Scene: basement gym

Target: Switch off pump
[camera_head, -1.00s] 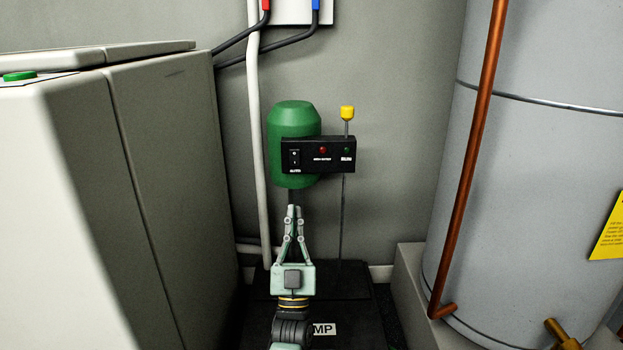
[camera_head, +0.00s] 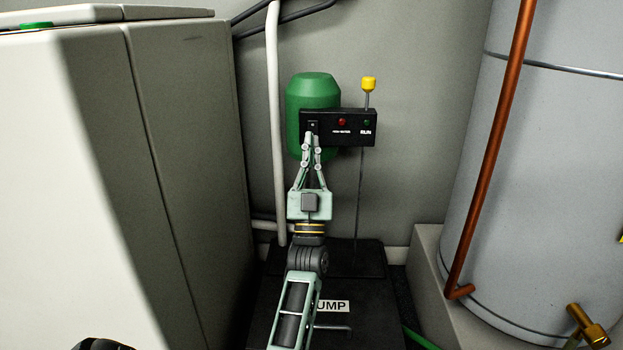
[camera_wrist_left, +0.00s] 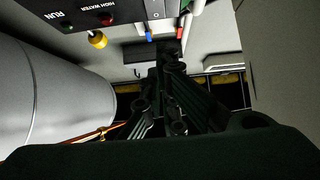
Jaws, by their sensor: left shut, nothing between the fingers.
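The pump (camera_head: 313,91) is a green rounded body on the back wall, with a black control box (camera_head: 353,129) across its front. The box has a small switch (camera_head: 312,125) at its left end, a red light (camera_head: 342,122) and a green light (camera_head: 367,122). My left gripper (camera_head: 312,135) is shut and empty, pointing up, its fingertips at the lower part of the switch; I cannot tell whether they touch. The fingertips cover the switch's lower part. In the left wrist view the control box (camera_wrist_left: 82,17) shows upside down at the top.
A grey cabinet (camera_head: 190,130) stands close on the left. A large grey tank (camera_head: 560,150) with a copper pipe (camera_head: 492,140) stands on the right. A white pipe (camera_head: 276,130) runs up the wall beside the pump. A black lid labelled with "UMP" (camera_head: 330,306) lies below.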

